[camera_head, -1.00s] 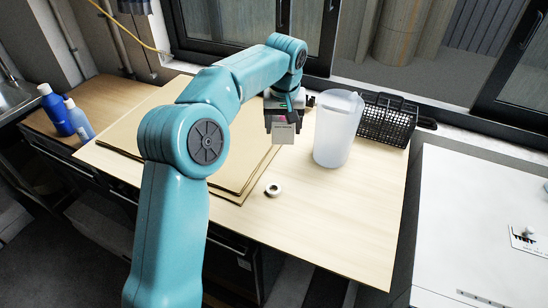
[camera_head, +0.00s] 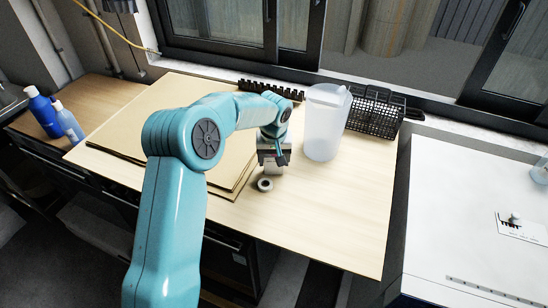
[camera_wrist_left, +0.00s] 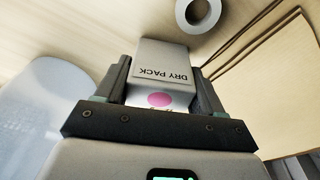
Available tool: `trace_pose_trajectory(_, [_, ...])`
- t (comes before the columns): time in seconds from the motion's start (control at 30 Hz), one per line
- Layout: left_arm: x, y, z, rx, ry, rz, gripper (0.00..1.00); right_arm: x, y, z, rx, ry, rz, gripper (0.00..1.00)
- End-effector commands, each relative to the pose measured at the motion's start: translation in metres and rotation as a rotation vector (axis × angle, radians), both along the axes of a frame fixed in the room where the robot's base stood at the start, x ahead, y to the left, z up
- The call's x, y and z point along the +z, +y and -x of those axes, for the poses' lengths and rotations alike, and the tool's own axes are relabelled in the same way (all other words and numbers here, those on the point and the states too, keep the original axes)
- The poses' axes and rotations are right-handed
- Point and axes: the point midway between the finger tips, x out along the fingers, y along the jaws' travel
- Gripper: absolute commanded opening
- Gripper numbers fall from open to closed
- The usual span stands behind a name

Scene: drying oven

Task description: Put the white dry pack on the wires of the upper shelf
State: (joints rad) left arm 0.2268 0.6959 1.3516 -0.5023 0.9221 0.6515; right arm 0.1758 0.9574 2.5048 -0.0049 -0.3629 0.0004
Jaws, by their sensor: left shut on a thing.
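The white dry pack (camera_wrist_left: 158,62) is a small box with "DRY PACK" printed on it and a pink dot. My left gripper (camera_wrist_left: 150,85) is shut on it, with a finger on each side. In the head view the left gripper (camera_head: 273,158) is over the light wood table, left of the translucent pitcher, with the pack (camera_head: 272,168) below the fingers. I cannot tell whether the pack touches the table. My right gripper is not in view. The oven's upper shelf and its wires are not recognisable in these views.
A translucent pitcher (camera_head: 324,125) stands close right of the gripper. A tape roll (camera_head: 265,184) lies just in front of the pack. Flat boards (camera_head: 120,120) lie at left. A black basket (camera_head: 375,113) and dark rack (camera_head: 268,88) stand behind. The front right tabletop is clear.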

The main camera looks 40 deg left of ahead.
Motion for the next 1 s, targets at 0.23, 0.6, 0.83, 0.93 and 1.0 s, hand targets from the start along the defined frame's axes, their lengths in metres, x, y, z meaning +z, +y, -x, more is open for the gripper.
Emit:
trace_pose_trajectory(0.23, [-0.002, 0.0, 0.0, 0.0, 0.0, 0.0, 0.94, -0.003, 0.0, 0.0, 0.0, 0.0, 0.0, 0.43])
trace_pose_trajectory(0.6, [0.004, -0.001, 0.0, 0.0, -0.001, 0.0, 0.94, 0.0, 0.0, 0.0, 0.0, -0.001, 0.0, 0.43])
trace_pose_trajectory(0.83, [0.05, -0.005, 0.005, -0.001, -0.008, -0.001, 0.94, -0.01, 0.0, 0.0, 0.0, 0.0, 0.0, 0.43])
trace_pose_trajectory(0.93, [0.073, -0.007, 0.008, -0.001, -0.007, 0.0, 0.94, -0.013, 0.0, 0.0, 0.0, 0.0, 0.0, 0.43])
trace_pose_trajectory(1.0, [0.087, -0.009, 0.01, 0.0, -0.005, 0.0, 0.94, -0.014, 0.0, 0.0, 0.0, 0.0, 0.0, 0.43])
